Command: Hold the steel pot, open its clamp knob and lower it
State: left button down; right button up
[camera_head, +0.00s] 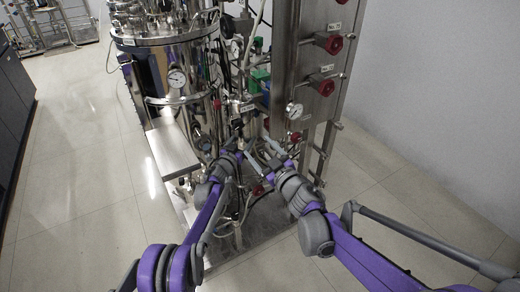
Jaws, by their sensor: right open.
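A large shiny steel vessel (150,65) with a round gauge (177,78) stands at upper left on the skid. I cannot clearly pick out a separate smaller steel pot or its clamp knob among the crowded pipes and fittings in front of my grippers. My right gripper (263,153) reaches in from the right, its fingers apart, low in front of the piping. My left gripper (238,142) is just left of it, close against the fittings. Its fingers blend into the pipes, so its grip is unclear.
A steel panel (312,60) with red knobs (334,45) and a small gauge (294,110) stands at right. A flat steel box top (171,152) juts out at left. The skid's base plate (270,215) lies below. Tiled floor (80,170) is clear at left.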

pick_arm(q)
jog(key=shift+f+b, duration=2.75)
jog(key=shift+f, duration=1)
pick_arm(e)
notch_tip(320, 180, down, 8)
jog(key=w, duration=0.1)
jog(key=shift+r, duration=0.25)
pick_arm(q)
jog(key=shift+s, duration=0.1)
jog(key=shift+s, duration=1.35)
jog(key=s, duration=0.7)
jog(key=shift+s, duration=0.1)
